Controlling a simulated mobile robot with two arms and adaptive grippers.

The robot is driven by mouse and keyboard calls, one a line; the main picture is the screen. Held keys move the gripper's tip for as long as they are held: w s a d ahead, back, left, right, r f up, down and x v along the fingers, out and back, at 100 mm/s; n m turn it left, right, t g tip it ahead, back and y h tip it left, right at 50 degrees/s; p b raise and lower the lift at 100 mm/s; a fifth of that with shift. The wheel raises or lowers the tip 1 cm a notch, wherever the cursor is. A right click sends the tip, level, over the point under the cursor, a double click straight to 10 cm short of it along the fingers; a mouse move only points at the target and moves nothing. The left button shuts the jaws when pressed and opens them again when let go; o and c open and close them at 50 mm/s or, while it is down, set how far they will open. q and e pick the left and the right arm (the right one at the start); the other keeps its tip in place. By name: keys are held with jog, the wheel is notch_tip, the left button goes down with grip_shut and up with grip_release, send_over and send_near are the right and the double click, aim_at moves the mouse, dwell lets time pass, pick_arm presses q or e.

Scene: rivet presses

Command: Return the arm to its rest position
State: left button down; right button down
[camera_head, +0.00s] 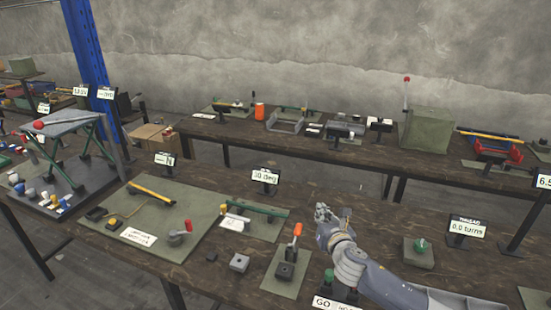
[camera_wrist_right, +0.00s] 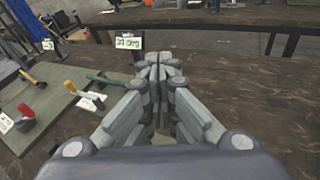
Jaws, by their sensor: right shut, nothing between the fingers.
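My right arm (camera_head: 365,275) comes in from the lower right in the head view and reaches over the near workbench. My right gripper (camera_head: 325,212) is shut and empty above the bare middle of the bench, to the right of the "30 deg" sign (camera_head: 265,176). In the right wrist view the fingers of my right gripper (camera_wrist_right: 158,65) meet at the tips with nothing between them. The same sign shows there (camera_wrist_right: 129,42), beyond and left of the fingertips. My left gripper is not in view.
The near workbench (camera_head: 390,215) holds a green mat (camera_head: 160,195) with tools, an orange-handled press (camera_head: 290,255), a green-knobbed block (camera_head: 420,250) and a "0.0 turns" sign (camera_head: 467,228). A back bench (camera_head: 340,150) carries bins and a green box (camera_head: 427,130).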

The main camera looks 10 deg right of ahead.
jog(key=s+a+f+m+g, duration=0.3)
jog(key=s+f+m, duration=0.2)
jog(key=s+m, duration=0.35)
jog(key=s+a+f+m+g, duration=0.3)
jog(key=s+f+m, duration=0.2)
jog(key=s+m, duration=0.4)
jog(key=s+f+m+g+y, duration=0.15)
jog(key=s+m+g, duration=0.45)
jog(key=s+m, duration=1.35)
jog(key=s+f+n+g+b, duration=0.1)
jog(key=s+f+n+b, duration=0.15)
jog(key=f, duration=1.25)
jog(key=s+f+n+b, duration=0.2)
jog(key=s+f+n, duration=0.15)
jog(key=f, duration=1.15)
jog(key=s+d+f+g+b, duration=0.1)
jog(key=s+d+f+b, duration=0.2)
jog(key=s+f, duration=1.4)
notch_tip(320, 180, down, 4)
jog(key=shift+s, duration=0.4)
